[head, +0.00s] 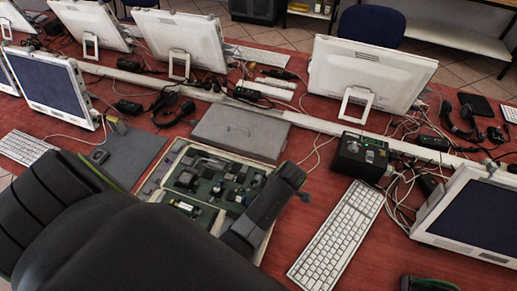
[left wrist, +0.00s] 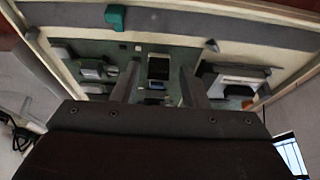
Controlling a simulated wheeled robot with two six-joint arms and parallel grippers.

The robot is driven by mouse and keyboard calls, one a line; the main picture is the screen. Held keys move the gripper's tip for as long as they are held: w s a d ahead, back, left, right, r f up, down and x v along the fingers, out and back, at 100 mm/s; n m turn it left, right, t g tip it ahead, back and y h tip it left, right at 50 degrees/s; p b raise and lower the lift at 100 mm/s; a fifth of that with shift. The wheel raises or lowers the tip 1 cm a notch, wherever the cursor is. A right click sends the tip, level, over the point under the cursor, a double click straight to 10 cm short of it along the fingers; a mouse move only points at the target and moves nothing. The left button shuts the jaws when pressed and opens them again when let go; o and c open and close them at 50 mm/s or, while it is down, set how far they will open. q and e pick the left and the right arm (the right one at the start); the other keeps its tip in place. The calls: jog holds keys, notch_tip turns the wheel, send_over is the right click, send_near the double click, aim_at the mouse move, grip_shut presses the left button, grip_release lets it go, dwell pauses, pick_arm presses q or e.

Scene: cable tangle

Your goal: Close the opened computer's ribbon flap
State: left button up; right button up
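The opened computer shows its green circuit board (head: 212,180) inside a pale frame, flat on the red table in the head view. My left arm and its dark end cover its lower and right parts. In the left wrist view, my left gripper (left wrist: 160,72) points at the board with its two fingers apart and only board parts visible between them. A teal tab (left wrist: 115,17) sits on a grey strip beyond the fingertips. I cannot tell for sure which part is the ribbon flap, or whether a finger touches anything. My right gripper is not in view.
A grey flat box (head: 240,131) lies just behind the computer. A white keyboard (head: 338,236) and a black box (head: 360,157) with cables stand to the right. A grey mat (head: 132,156) lies to the left. White monitors (head: 365,75) line the back. Some red table is clear before the keyboard.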

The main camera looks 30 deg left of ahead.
pick_arm(q)
jog(key=shift+a+f, duration=0.1)
jog(key=shift+f, duration=0.1)
jog(key=shift+c, duration=0.3)
grip_shut()
